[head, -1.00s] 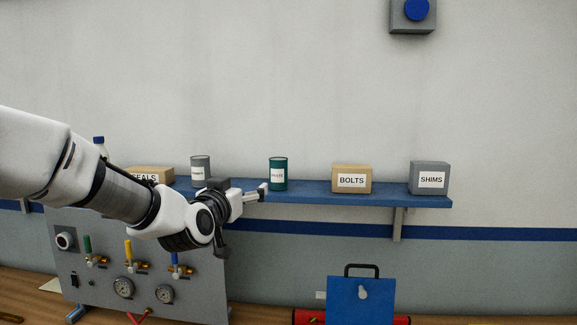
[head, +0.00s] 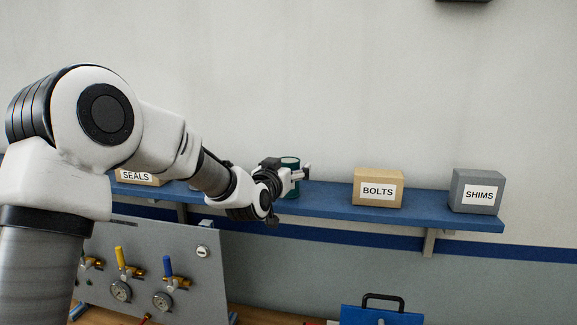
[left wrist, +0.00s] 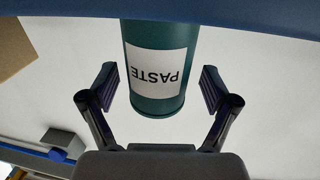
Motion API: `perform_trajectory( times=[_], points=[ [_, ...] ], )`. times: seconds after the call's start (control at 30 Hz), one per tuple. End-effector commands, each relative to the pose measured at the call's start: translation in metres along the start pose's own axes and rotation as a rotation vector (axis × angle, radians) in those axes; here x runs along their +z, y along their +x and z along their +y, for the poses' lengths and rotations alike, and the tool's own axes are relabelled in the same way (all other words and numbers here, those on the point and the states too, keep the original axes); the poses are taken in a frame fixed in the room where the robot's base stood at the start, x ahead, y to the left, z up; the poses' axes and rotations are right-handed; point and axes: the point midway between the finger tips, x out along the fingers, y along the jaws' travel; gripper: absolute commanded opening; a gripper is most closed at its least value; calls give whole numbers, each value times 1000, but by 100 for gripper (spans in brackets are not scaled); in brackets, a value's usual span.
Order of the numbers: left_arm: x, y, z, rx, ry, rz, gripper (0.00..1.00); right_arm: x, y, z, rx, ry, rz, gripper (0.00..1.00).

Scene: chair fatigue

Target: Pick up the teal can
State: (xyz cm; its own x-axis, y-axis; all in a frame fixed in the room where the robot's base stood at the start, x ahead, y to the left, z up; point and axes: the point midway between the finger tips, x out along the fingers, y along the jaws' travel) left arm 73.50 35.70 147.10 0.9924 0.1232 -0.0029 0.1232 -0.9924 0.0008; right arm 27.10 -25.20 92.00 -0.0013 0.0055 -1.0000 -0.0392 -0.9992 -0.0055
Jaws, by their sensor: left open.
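The teal can (head: 290,162) stands on the blue shelf, partly hidden behind my left gripper in the head view. In the left wrist view the can (left wrist: 157,100) appears upside down, with a white label reading PASTE. My left gripper (head: 304,173) is at the can in the head view. In the left wrist view the left gripper (left wrist: 157,80) is open, with one finger on each side of the can's near end and a gap between each finger and the can. My right gripper is not in view.
The blue shelf (head: 330,207) also holds a SEALS box (head: 137,177), a tan BOLTS box (head: 378,188) to the can's right and a grey SHIMS box (head: 478,191). A grey panel (head: 205,285) with valves and gauges stands below.

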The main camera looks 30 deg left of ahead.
Motion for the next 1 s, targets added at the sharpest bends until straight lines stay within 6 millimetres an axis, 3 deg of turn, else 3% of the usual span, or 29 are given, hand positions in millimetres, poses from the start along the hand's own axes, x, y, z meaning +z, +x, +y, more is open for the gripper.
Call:
perform_trajectory(
  times=[0.2, 0.23, 0.43, 0.83, 1.0],
  points=[
    [1, 4, 0, 1, 0, 1, 87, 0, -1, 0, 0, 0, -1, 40],
    [1, 4, 0, 0, 0, 1, 84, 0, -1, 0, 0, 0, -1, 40],
    [1, 3, 0, 0, 0, 0, 13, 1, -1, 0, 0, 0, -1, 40],
    [0, 4, 0, 1, 0, -2, 11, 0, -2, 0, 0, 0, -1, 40],
    [-10, 5, 2, 2, 0, 0, 11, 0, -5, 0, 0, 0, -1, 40]
  ],
)
